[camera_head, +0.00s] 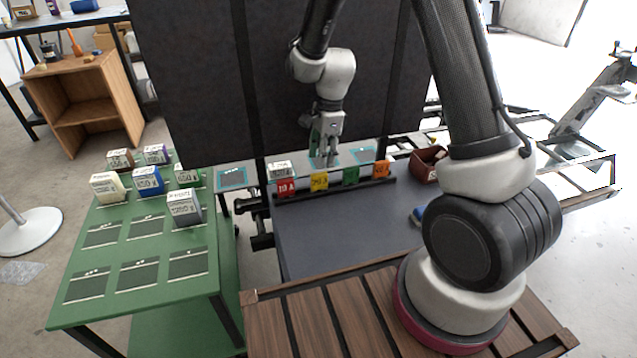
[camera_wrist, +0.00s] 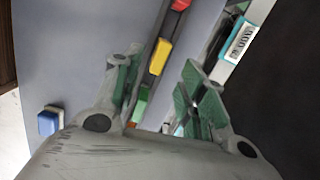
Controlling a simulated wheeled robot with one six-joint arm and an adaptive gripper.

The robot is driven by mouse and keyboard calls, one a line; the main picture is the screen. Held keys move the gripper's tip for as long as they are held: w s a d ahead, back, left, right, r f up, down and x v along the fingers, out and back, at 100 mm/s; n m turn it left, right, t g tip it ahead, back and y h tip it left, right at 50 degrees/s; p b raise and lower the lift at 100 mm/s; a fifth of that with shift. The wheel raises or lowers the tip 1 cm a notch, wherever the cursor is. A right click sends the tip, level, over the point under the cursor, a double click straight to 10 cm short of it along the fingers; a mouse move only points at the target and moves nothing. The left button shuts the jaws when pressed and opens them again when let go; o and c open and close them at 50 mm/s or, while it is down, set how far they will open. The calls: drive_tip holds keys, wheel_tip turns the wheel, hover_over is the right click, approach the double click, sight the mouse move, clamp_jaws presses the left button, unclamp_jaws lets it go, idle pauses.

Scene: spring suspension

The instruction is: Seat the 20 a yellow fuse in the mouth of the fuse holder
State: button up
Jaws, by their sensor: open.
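A yellow piece marked with dark text (camera_head: 319,182), which looks like the yellow fuse, stands in a dark rail on the grey bench, between a red piece (camera_head: 287,187) and a green one (camera_head: 351,175). My gripper (camera_head: 325,158) is above and behind the rail, close to the yellow piece. In the wrist view my gripper (camera_wrist: 160,64) is open, and the yellow piece (camera_wrist: 158,57) shows between its green-padded fingers. I cannot tell whether the fingers touch it. I cannot make out the fuse holder with certainty.
An orange piece (camera_head: 382,169) ends the row. A white labelled block (camera_head: 280,169) stands behind the red piece. A dark red bin (camera_head: 427,163) and a blue-and-white item (camera_head: 418,214) are to the right. A green table (camera_head: 130,306) at left bears several labelled blocks. The bench front is clear.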

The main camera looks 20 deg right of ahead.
sight(320, 174)
drive_tip(key=shift+w+m, duration=0.1)
drive_tip(key=shift+m, duration=0.3)
drive_tip(key=f, duration=0.7)
drive_tip(key=shift+a+f, duration=0.35)
drive_tip(key=shift+a, duration=0.05)
clamp_jaws()
